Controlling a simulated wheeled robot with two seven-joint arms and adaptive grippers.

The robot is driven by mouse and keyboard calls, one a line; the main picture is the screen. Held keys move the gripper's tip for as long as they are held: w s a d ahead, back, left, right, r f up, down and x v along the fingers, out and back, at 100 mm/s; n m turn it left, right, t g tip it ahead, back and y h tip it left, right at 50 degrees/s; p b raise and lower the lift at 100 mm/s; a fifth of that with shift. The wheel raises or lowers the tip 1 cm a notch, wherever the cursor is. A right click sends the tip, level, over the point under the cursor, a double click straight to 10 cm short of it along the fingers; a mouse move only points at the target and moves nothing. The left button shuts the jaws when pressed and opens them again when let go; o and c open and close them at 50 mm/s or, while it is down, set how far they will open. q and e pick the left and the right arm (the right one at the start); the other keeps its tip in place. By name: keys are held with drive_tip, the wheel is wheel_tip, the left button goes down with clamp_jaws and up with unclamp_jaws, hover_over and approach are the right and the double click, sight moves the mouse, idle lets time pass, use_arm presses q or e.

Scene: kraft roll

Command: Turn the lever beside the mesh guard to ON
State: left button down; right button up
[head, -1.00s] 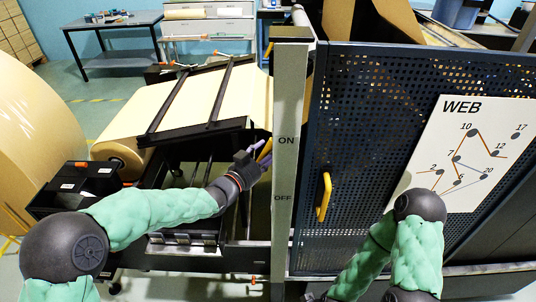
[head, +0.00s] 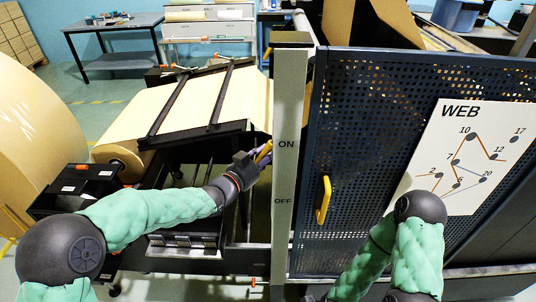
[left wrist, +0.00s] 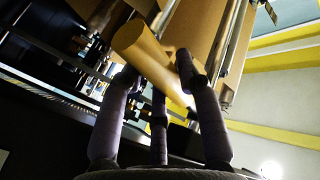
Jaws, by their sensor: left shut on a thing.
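The yellow lever (head: 264,152) stands just left of the pale grey post, level with the ON label (head: 286,144) and well above the OFF label (head: 283,201). My left gripper (head: 261,158) is shut on the lever, and its purple fingers hide part of it. In the left wrist view the lever's thick yellow grip (left wrist: 145,50) lies slanted between the fingers of my left gripper (left wrist: 160,78). The dark mesh guard (head: 360,120) is right of the post. My right forearm shows at the lower right, but its gripper is out of view.
A yellow door handle (head: 324,199) sticks out from the mesh guard. A white WEB sign (head: 480,125) is on the guard. Left of the post are the paper web (head: 180,98) and its black frame bars. A large kraft roll (head: 35,140) stands at the far left.

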use_arm(q)
drive_tip(key=a+r+m+g+y+p, duration=0.3)
drive_tip(key=a+r+m+y+p, duration=0.4)
drive_tip(key=r, duration=0.4)
drive_tip(key=shift+m, duration=0.3)
idle(0.5)
drive_tip(key=c, duration=0.8)
unclamp_jaws()
drive_tip(key=shift+c, duration=0.2)
drive_tip(key=shift+d, duration=0.1)
drive_tip(key=shift+f, duration=0.1)
drive_tip(key=v, duration=1.2)
